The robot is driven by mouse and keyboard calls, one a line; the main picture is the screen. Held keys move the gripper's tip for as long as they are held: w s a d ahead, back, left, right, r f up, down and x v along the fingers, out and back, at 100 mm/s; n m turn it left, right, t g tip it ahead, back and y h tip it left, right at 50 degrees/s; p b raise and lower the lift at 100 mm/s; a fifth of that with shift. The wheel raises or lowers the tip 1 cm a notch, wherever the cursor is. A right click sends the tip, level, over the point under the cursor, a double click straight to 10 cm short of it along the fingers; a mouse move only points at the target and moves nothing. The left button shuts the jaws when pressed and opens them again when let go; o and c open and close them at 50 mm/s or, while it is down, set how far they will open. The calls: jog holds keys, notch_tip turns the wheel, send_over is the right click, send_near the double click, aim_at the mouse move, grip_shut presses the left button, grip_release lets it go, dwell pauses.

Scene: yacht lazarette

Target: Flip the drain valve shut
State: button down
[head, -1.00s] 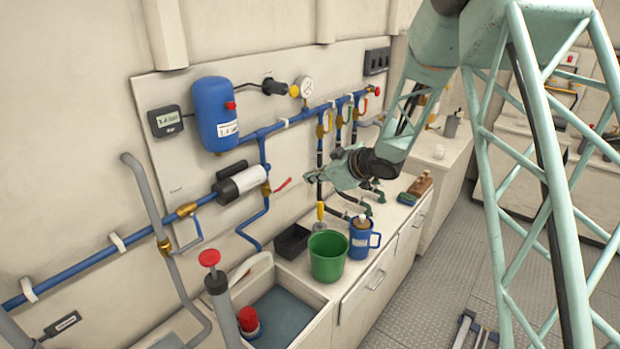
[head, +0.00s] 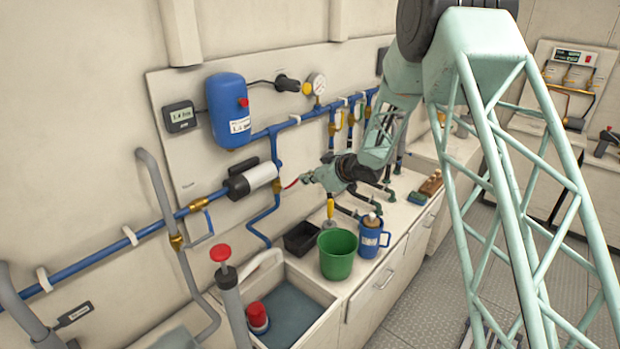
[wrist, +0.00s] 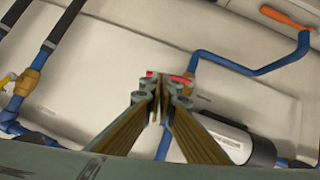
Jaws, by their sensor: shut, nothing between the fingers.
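A red lever (head: 291,184) sticks out to the right from a brass valve (head: 277,187) on the blue pipe just right of the white-and-black cylinder; this looks like the drain valve. It slants slightly upward, across the pipe that runs down below it. My gripper (head: 307,179) is at the lever's outer end, very close to it; I cannot tell whether they touch. In the wrist view my gripper (wrist: 160,88) is shut and empty, its fingertips in front of the red lever (wrist: 180,79), covering part of it. The brass valve body (wrist: 190,89) is partly hidden behind the fingers.
The white-and-black cylinder (head: 252,179) is left of the valve. Several vertical hoses and pipes (head: 332,130) are close behind my wrist. A sink (head: 290,312) is in front.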

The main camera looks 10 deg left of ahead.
jog(key=shift+x, duration=1.15)
jog(key=shift+w+d+f, duration=0.15)
jog(key=shift+w+f, duration=0.2)
jog(key=shift+f, duration=0.45)
jog(key=shift+r+p, duration=0.2)
jog(key=shift+p, duration=0.15)
jog(key=shift+r+p, duration=0.45)
jog(key=shift+r, duration=0.15)
jog(key=shift+d+r, duration=0.1)
